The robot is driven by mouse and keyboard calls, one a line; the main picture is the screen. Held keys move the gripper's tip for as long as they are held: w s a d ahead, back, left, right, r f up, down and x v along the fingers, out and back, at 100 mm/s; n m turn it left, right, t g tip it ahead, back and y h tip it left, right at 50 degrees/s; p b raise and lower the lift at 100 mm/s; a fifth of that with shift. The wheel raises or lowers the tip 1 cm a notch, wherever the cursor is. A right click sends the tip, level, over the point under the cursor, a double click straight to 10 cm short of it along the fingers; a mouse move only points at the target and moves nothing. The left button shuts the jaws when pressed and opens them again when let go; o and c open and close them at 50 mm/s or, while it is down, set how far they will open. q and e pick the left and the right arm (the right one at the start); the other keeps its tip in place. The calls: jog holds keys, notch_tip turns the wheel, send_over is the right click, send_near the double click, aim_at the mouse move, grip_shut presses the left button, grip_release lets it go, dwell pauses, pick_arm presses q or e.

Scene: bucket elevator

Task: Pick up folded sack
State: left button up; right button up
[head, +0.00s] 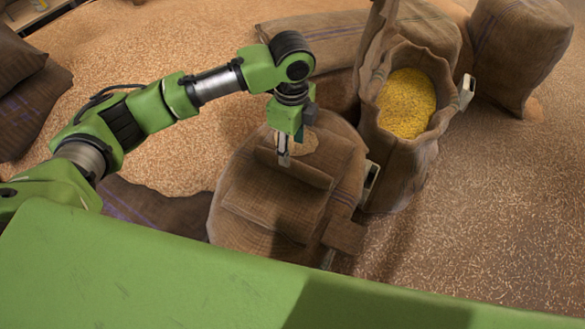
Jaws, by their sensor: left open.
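A brown folded sack (272,203) with a checked weave lies flat on top of a bulging round sack (228,222). Its upper edge has a raised fold. My left gripper (284,158) points down over the far edge of the folded sack, its fingers open. Its fingertips overlap the fold in the picture; I cannot tell whether they touch it. A small pale patch of grain shows just behind the gripper. My right gripper is not in view.
An open sack of yellow grain (406,104) stands right of the round sack. More full sacks (520,45) stand behind it, and dark sacks (30,95) lie at the left. Loose grain (480,210) covers the floor. A small brown block (345,236) sits at the round sack's right side.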

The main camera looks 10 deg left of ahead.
aim_at(293, 162)
pick_arm(q)
jog(key=shift+f, duration=0.85)
jog(key=f, duration=0.4)
jog(key=shift+s+d, duration=0.15)
jog(key=shift+s, duration=0.1)
jog(key=shift+f, duration=0.65)
jog(key=shift+w+r, duration=0.1)
grip_shut()
